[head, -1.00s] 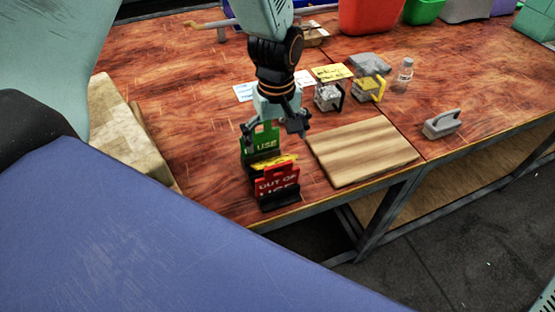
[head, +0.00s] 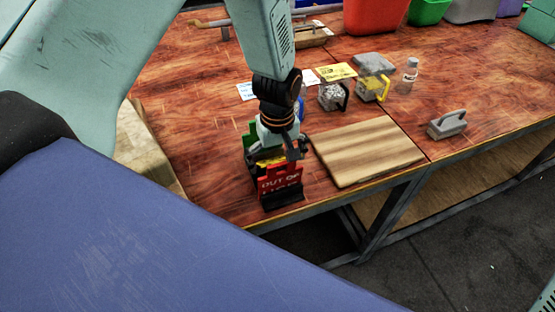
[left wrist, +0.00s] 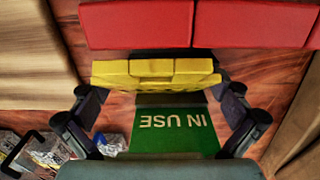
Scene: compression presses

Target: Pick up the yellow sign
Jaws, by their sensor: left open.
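The green "IN USE" sign (left wrist: 172,128) lies on the other side. My left gripper (left wrist: 165,100) is open, its fingers on either side of the yellow sign's ends, pointing down over the signs. Whether the fingers touch it I cannot tell.
A wooden board (head: 366,153) lies right of the signs. Padlocks (head: 333,96), a yellow card (head: 337,71), a bottle (head: 408,76) and a grey handled block (head: 447,124) sit farther back. The table's front edge is close to the sign holder.

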